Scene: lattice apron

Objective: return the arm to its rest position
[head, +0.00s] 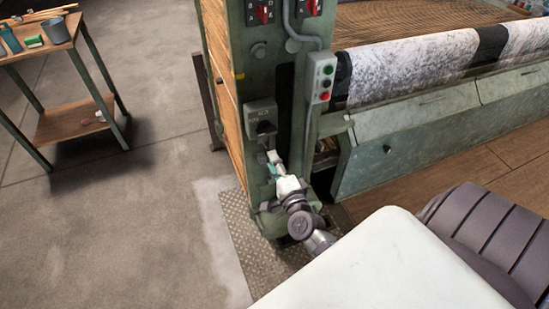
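My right arm reaches from the lower right toward the front of a green machine column (285,100). My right gripper (272,163) is at the far end of this arm, small in the picture, in front of the lower part of the column. It is below a grey switch box (262,118). White and teal parts show at the gripper, but I cannot tell whether the fingers are open or shut, or whether they touch the machine. My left gripper is not in view.
A control box with coloured buttons (322,78) hangs on the column. A speckled fabric roll (415,68) lies above a green panel (420,135) at right. A wooden cart (72,118) with a cup and small items stands at left. The concrete floor (110,220) between is clear.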

